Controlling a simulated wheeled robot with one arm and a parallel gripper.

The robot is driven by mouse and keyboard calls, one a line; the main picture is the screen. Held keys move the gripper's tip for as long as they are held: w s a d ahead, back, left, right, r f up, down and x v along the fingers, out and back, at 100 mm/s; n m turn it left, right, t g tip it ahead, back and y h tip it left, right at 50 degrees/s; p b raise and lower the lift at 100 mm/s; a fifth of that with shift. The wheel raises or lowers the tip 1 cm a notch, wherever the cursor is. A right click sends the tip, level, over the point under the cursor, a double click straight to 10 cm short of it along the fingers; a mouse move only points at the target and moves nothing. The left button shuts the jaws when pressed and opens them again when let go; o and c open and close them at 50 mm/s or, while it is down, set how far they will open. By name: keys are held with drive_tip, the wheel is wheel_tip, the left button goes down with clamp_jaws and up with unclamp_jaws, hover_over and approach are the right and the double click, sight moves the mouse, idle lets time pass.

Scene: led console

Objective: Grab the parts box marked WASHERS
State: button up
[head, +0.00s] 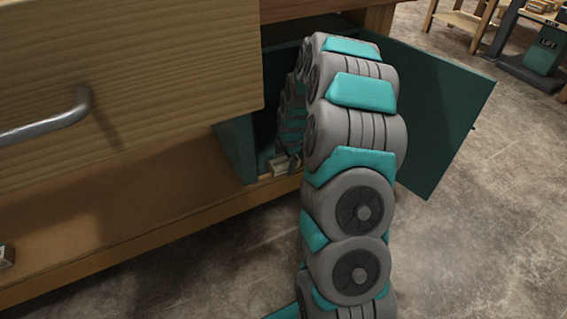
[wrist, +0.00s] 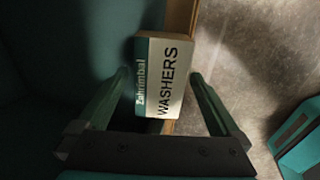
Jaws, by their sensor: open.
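The parts box marked WASHERS (wrist: 172,62) is white with a teal band and black lettering, its label facing the wrist camera. It lies at the wooden front edge of the cabinet floor. My gripper (wrist: 160,76) is open, with one green finger to the left and one to the right of the box, and a gap shows on each side. In the head view a small pale box (head: 279,166) shows low in the cabinet opening, beside the end of my arm. My gripper is mostly hidden there.
The teal cabinet (head: 235,147) stands under a wooden bench, its door (head: 440,110) swung open to the right of my arm. A wooden drawer (head: 180,60) with a metal handle (head: 50,124) juts out at the upper left. Bare floor (head: 480,240) lies to the right.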

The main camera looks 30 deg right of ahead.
drive_tip(key=c, duration=1.5)
drive_tip(key=shift+r, duration=0.2)
